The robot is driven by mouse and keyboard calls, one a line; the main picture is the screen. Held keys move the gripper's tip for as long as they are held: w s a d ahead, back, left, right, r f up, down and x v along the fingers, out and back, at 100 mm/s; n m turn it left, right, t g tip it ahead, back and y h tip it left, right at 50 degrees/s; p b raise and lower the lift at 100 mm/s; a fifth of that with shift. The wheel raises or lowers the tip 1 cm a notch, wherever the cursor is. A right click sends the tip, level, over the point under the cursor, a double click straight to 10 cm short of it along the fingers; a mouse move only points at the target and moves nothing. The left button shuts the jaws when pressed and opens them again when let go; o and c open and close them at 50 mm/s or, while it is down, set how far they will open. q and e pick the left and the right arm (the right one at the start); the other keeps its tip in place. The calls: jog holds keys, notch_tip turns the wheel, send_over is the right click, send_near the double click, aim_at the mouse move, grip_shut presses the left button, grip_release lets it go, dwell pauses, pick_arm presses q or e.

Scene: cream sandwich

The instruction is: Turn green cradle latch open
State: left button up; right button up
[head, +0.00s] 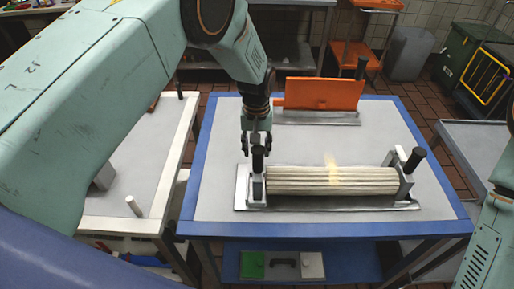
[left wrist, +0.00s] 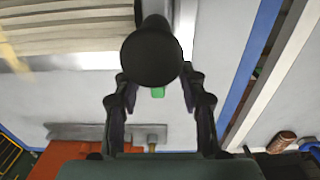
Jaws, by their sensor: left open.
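The cradle (head: 243,198) is a metal tray on the blue-edged table, holding a pale ribbed roll (head: 320,181) lying lengthwise. A black-knobbed handle (head: 257,158) stands upright at its left end. The round knob (left wrist: 152,58) shows end-on in the left wrist view, with a small green part (left wrist: 158,92), perhaps the latch, partly hidden below it. My left gripper (head: 256,145) is open and points down at this handle; its fingers (left wrist: 157,82) lie on either side of the knob's lower edge. I cannot tell whether they touch it. My right gripper is not in view.
A second black handle (head: 413,160) stands at the cradle's right end. An orange panel (head: 320,93) stands behind on a metal base. A white-topped side table (head: 120,185) is at the left. The table's back left and right are clear.

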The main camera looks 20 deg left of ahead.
pick_arm(q)
jog(key=shift+w+d+f, duration=0.15)
jog(key=shift+w+f, duration=0.05)
jog(key=shift+f, duration=0.2)
jog(key=shift+w+d+f, duration=0.15)
jog(key=shift+f, duration=0.25)
jog(key=shift+s+a+r, duration=0.1)
jog(key=shift+s+r, duration=0.15)
jog(key=shift+s, duration=0.1)
jog(key=shift+a, duration=0.1)
jog(key=shift+c, duration=0.8)
jog(key=shift+w+f, duration=0.2)
jog(key=shift+w, duration=0.15)
jog(key=c, duration=0.6)
jog(key=shift+s+r, duration=0.1)
jog(key=shift+s, duration=0.05)
grip_shut()
